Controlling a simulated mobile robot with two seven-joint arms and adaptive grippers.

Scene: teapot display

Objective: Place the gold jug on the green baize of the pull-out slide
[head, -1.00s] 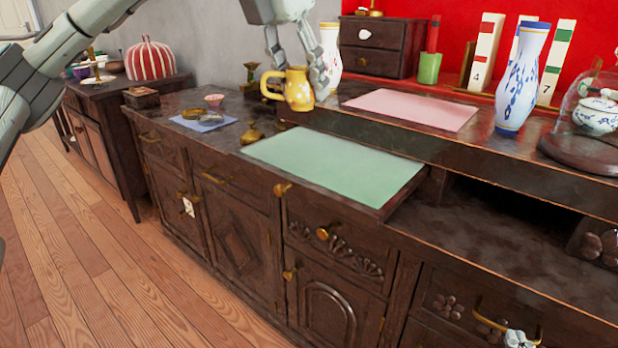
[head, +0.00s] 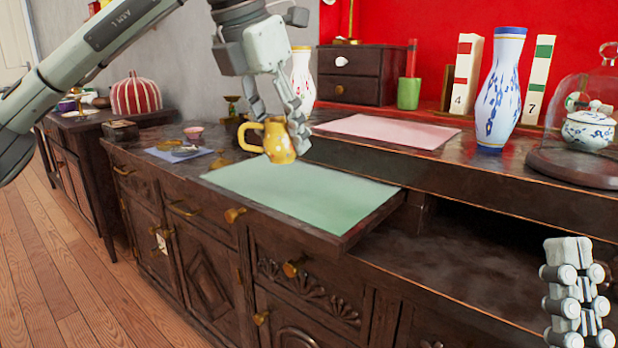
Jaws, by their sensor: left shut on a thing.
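The gold jug (head: 277,142), yellow with pale spots and a handle on its left, is upright in the head view. My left gripper (head: 291,122) is shut on its right side, reaching down from above. The pull-out slide (head: 372,224) is out from the dark cabinet, with green baize (head: 305,200) on top. The baize is bare. The jug's base overlaps the baize's far edge in the picture; I cannot tell how high above it the jug is. My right gripper (head: 577,290) is at the lower right, in front of the cabinet; its opening is unclear.
A pink mat (head: 388,131) lies on the raised shelf behind the slide. A blue-and-white vase (head: 499,92) and a glass dome (head: 585,125) stand to the right. A white vase (head: 302,82) is behind the jug. A blue cloth (head: 180,154) with small items lies left.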

